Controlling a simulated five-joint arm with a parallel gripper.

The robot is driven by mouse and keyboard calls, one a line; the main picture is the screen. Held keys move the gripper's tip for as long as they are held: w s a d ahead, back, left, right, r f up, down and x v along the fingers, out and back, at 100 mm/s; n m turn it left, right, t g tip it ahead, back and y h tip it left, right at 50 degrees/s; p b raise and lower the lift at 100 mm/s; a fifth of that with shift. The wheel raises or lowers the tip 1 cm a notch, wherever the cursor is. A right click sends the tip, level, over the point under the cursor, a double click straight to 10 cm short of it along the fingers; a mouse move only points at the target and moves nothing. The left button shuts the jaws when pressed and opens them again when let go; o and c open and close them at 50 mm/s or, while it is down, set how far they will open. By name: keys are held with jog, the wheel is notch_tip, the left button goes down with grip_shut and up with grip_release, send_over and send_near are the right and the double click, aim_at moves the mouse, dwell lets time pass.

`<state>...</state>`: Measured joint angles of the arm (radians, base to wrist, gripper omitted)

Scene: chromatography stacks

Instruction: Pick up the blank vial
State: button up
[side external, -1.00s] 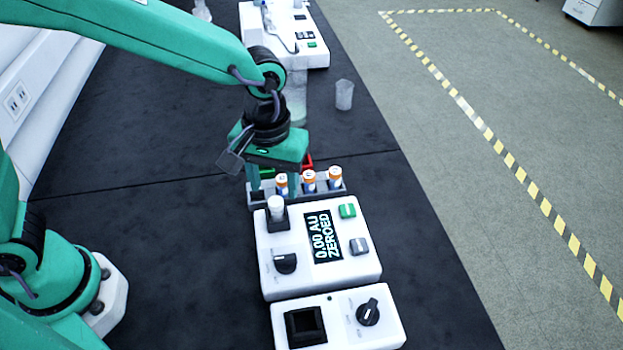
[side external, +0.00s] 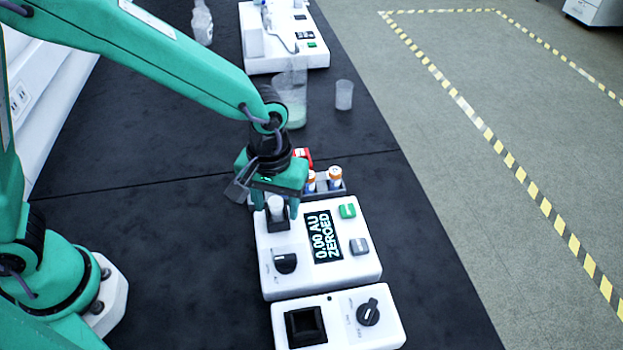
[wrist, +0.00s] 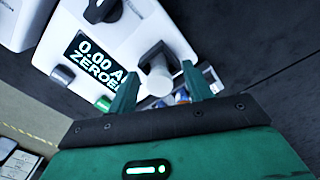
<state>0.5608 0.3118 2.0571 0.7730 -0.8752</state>
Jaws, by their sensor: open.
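The blank vial (side external: 276,206), white-capped, stands upright in the dark socket at the top left of the white instrument (side external: 290,238), whose display reads 0.00 AU ZEROED. My gripper (side external: 277,210) is open, with one finger on either side of the vial. In the wrist view the vial (wrist: 158,80) lies between the two green fingertips of my gripper (wrist: 158,82). Whether either finger touches it I cannot tell.
A grey rack (side external: 342,190) with orange-banded, white-capped vials (side external: 335,176) stands just behind the instrument, partly hidden by my gripper. A second white box with a knob (side external: 340,318) is in front. A beaker (side external: 292,95) and a small cup (side external: 344,95) stand farther back.

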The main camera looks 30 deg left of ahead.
aim_at(275, 204)
dwell(0.3)
grip_shut()
jog(key=shift+r, duration=0.7)
jog(key=r, duration=0.3)
jog(key=shift+s+d+r, duration=0.1)
jog(key=shift+s+d, duration=0.15)
jog(key=shift+s, duration=0.05)
jog(key=s+d+r, duration=0.5)
jog(key=s+r, duration=0.1)
jog(key=s, duration=0.3)
jog(key=shift+s+r, duration=0.2)
jog(key=shift+s, duration=0.2)
jog(key=shift+a, duration=0.1)
